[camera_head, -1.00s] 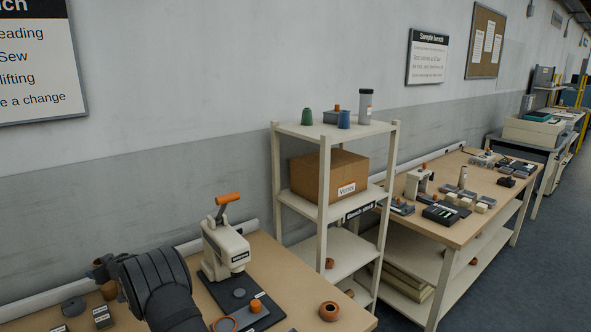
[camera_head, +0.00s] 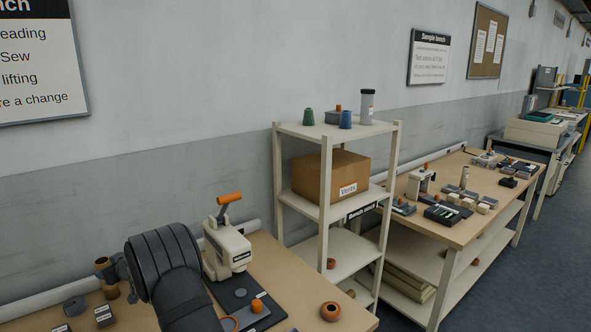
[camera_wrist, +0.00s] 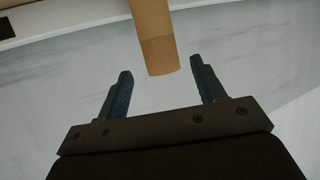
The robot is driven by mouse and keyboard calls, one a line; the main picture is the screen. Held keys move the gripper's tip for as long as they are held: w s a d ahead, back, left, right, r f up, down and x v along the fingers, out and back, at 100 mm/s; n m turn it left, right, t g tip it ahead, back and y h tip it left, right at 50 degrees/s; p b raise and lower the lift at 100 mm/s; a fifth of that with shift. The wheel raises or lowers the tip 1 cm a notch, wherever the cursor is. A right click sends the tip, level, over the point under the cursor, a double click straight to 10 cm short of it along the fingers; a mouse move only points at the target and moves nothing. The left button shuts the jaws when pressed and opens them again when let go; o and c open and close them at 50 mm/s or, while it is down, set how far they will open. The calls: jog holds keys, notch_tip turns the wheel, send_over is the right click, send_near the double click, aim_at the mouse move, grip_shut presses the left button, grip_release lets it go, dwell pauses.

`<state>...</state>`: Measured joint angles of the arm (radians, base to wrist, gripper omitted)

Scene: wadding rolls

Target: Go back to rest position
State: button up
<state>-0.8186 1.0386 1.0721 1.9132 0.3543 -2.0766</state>
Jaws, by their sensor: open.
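My gripper (camera_wrist: 160,69) shows in the wrist view with its two dark fingers spread apart. A tan cylinder (camera_wrist: 155,35) reaches from the top edge down to between the fingertips. Clear gaps show on both sides, so the fingers do not grip it. In the head view my dark arm is at the lower left, over the near bench (camera_head: 284,262). It hides part of the bench. A brown roll-like piece (camera_head: 103,263) shows just left of my arm's end, with another brown piece (camera_head: 110,291) below. The fingers are not clear in the head view.
A white press (camera_head: 232,249) with an orange handle stands close right of my arm. A shelf unit (camera_head: 326,133) with a cardboard box (camera_head: 340,172) stands behind. Small grey blocks (camera_head: 103,316) lie at lower left.

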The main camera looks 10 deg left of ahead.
jog(key=f+x, duration=0.1)
jog(key=x, duration=0.8)
jog(key=w+d+r, duration=0.4)
jog(key=d+r, duration=0.8)
notch_tip(320, 180, up, 10)
jog(key=s+r+m+t, duration=0.1)
jog(key=s+r, duration=0.1)
jog(key=s, duration=0.6)
jog(key=shift+r+m+h, duration=0.15)
jog(key=shift+m+h, duration=0.15)
jog(key=shift+d, duration=0.1)
jog(key=w+f+n, duration=0.1)
jog(key=w+f, duration=0.1)
jog(key=w, duration=0.6)
notch_tip(320, 180, down, 10)
jog(key=g, duration=0.1)
jog(key=shift+a+n, duration=0.3)
jog(key=shift+a, duration=0.2)
